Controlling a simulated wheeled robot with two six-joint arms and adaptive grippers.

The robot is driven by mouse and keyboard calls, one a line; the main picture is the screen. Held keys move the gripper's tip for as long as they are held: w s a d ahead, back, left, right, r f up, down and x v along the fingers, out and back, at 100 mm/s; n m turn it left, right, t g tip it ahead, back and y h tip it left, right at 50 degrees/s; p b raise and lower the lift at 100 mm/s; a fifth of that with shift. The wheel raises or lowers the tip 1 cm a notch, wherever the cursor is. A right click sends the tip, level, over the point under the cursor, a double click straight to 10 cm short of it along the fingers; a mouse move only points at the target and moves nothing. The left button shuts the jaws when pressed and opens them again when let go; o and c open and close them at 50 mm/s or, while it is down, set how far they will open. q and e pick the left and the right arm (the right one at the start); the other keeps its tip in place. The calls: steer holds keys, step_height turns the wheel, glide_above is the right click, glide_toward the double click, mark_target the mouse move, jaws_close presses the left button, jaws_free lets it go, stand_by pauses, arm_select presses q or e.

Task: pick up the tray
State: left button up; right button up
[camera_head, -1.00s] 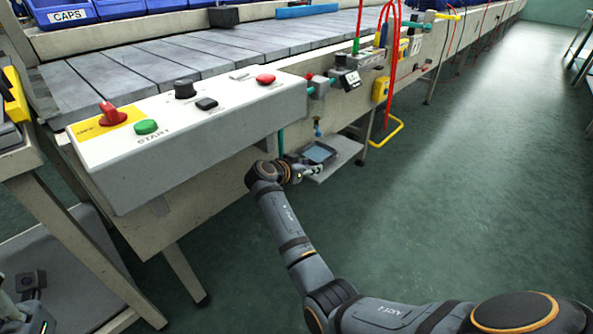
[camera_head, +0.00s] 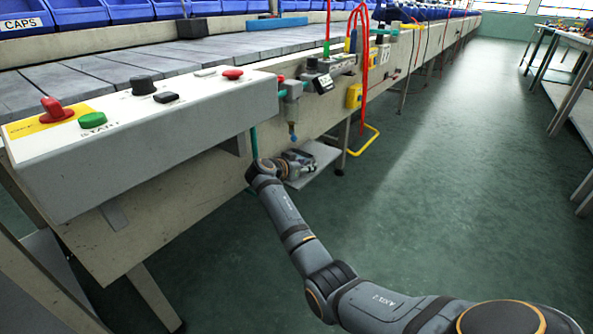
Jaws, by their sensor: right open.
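My right gripper (camera_head: 303,160) is open at the small pale shelf (camera_head: 323,156) that sticks out from the side of the line, under the drip nozzle (camera_head: 293,133). The tray is a small dark tray with a blue-grey inside, and it showed on this shelf in the earlier frame. Now my gripper covers that spot, and I cannot make out the tray apart from the dark gripper parts. Whether the fingers touch it cannot be told. My left gripper is out of view.
The control box (camera_head: 140,140) with a red knob and green button juts out at the left, above my forearm. A yellow floor bracket (camera_head: 366,142) stands right of the shelf. Red hoses (camera_head: 362,55) hang farther back. The green floor (camera_head: 440,190) at right is clear.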

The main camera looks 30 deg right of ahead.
steer(key=shift+w+d, duration=0.15)
steer(key=shift+d, duration=0.25)
jaws_close()
